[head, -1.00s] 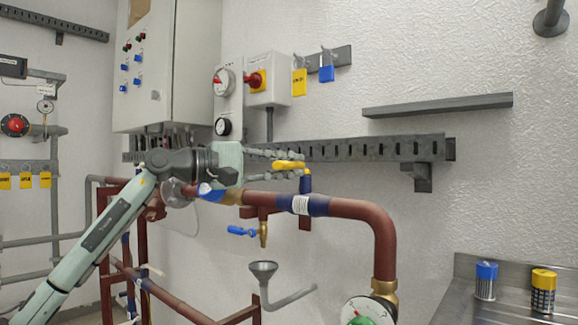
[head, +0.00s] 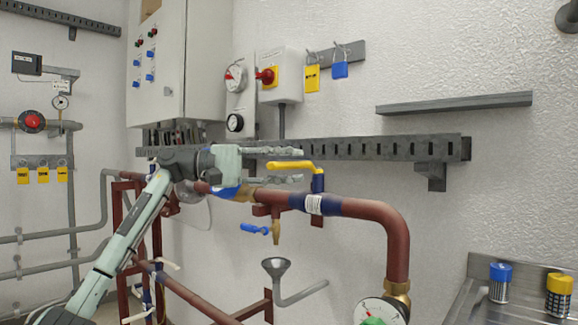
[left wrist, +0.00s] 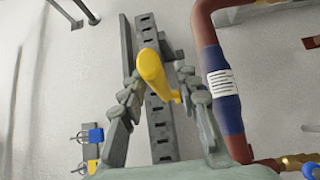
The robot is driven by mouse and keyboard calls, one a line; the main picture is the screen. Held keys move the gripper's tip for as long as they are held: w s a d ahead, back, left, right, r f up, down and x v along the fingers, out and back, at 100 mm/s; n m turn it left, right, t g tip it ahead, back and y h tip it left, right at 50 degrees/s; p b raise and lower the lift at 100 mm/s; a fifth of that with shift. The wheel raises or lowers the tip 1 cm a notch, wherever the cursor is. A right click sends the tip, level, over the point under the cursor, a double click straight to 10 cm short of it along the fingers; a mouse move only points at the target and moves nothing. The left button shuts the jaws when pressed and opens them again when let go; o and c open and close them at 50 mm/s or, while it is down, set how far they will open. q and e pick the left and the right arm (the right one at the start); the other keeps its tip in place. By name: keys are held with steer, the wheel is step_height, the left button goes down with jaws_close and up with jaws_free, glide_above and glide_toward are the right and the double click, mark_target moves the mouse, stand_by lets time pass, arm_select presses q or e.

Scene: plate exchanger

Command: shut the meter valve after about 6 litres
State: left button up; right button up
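The valve with a yellow lever handle (head: 295,166) sits on the red-brown pipe (head: 365,209). In the head view the lever lies roughly along the pipe, its free end to the left. My left gripper (head: 302,166) is open, with one finger above and one below the lever's free part. In the left wrist view the yellow lever (left wrist: 152,75) stands between the two spread fingers, with gaps on both sides. A round dial with a green part (head: 380,312) is cut off at the bottom edge; its reading is not legible. My right gripper is not in view.
A slotted grey rail (head: 375,149) runs along the wall behind the gripper. A small blue-handled tap (head: 256,229) hangs below the pipe over a grey funnel (head: 275,266). A red switch (head: 267,76) and padlocks are above. A metal counter (head: 475,290) stands at right.

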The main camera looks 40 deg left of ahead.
arm_select(q)
steer(key=v, duration=1.2)
stand_by(0.6)
